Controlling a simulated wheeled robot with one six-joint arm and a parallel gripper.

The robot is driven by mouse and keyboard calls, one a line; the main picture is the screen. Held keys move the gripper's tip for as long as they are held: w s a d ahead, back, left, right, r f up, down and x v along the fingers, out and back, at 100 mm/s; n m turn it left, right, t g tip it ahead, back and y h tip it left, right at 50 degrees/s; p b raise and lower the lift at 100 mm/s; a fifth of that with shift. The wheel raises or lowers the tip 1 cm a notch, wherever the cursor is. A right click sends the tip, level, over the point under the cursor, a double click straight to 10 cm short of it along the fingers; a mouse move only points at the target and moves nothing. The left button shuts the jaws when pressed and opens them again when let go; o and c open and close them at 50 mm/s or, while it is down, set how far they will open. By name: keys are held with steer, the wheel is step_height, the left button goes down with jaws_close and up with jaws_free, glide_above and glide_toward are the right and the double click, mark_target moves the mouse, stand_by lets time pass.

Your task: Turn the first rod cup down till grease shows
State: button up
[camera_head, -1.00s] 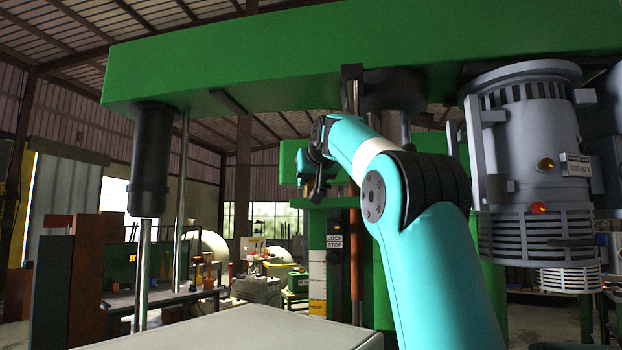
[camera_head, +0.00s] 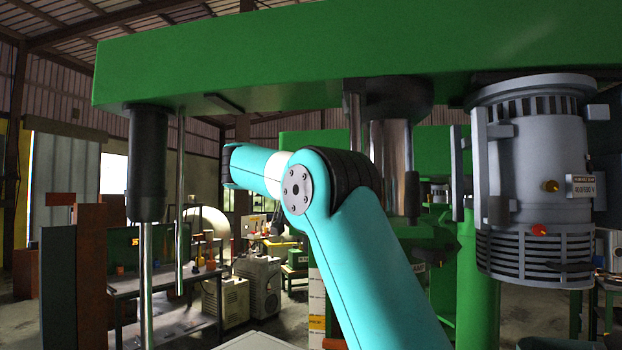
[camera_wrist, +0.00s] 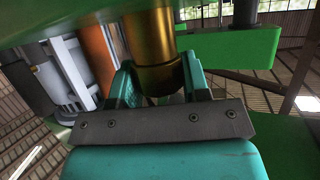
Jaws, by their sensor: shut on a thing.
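In the wrist view, the rod cup (camera_wrist: 152,45) is a brass-coloured cylinder with a darker lower band. It stands between the two teal fingers of my gripper (camera_wrist: 158,88), which is shut on it. Its upper part runs out of the top of the picture, and its lower end is partly hidden by the gripper. I cannot make out any grease on the part that shows. In the head view, my teal arm reaches left below the green beam (camera_head: 290,65); the gripper and cup are not seen there.
A black-sleeved column (camera_head: 148,165) and a thin rod (camera_head: 180,200) hang left of my arm. A large grey motor (camera_head: 530,180) stands at right. A steel column (camera_head: 391,150) is behind my arm. Benches and machines fill the background.

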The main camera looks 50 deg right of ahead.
steer(key=shift+r+m+g+p, duration=0.2)
steer(key=shift+m+g+p, duration=0.45)
steer(key=shift+p, duration=0.65)
steer(key=shift+r+m+g+p, duration=0.2)
steer(key=shift+m+g+p, duration=0.4)
steer(key=shift+p, duration=0.65)
steer(key=shift+f+g+p, duration=0.15)
steer(key=shift+g+p, duration=0.3)
steer(key=shift+p, duration=0.15)
steer(key=shift+f+m, duration=0.15)
steer(key=shift+m, duration=0.2)
steer(key=o, duration=0.9)
steer(key=shift+p, duration=0.3)
